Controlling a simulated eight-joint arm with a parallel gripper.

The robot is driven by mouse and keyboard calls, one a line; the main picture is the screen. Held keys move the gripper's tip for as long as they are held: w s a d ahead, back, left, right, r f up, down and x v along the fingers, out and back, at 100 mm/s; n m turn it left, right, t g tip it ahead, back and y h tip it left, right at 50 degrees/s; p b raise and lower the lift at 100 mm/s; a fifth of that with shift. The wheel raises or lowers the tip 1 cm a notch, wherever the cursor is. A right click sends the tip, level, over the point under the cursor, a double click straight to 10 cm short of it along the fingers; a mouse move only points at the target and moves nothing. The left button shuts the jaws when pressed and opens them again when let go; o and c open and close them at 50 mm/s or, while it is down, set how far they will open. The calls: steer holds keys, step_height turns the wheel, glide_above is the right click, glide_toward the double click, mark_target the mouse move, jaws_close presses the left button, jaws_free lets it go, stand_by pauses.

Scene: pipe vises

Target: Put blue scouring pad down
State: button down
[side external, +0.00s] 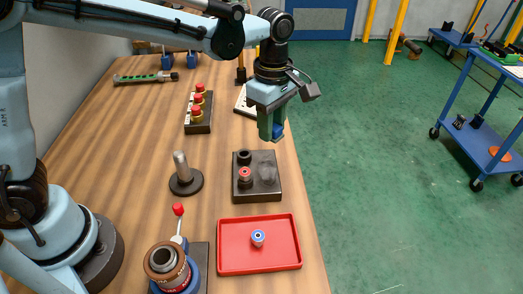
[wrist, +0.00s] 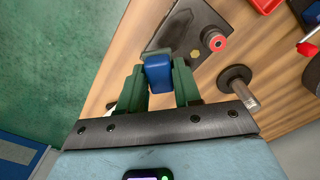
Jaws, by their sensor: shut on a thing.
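The blue scouring pad (wrist: 158,73) is a small blue block between the green fingers of my gripper (wrist: 158,88) in the wrist view. My gripper is shut on it. In the side view my gripper (side external: 271,135) points down above the far right part of the bench, and a little of the blue pad (side external: 279,130) shows beside the fingers. The pad is held in the air, apart from the bench. Most of it is hidden by the fingers in the side view.
A dark block (side external: 265,196) with a red-topped piece stands nearer than my gripper. A red tray (side external: 228,266) holds a blue-topped piece. A grey post on a round base (side external: 186,184) and a red-button box (side external: 199,127) stand left. The bench's right edge is close.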

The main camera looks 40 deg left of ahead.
glide_above(258, 141)
steer(key=f, duration=0.6)
steer(key=shift+s+d+f, duration=0.1)
steer(key=shift+d+f, duration=0.1)
steer(key=shift+f, duration=0.15)
steer(key=shift+a+f, duration=0.1)
steer(key=shift+f, duration=1.95)
steer(key=shift+f, duration=0.1)
steer(key=c, duration=0.8)
jaws_free()
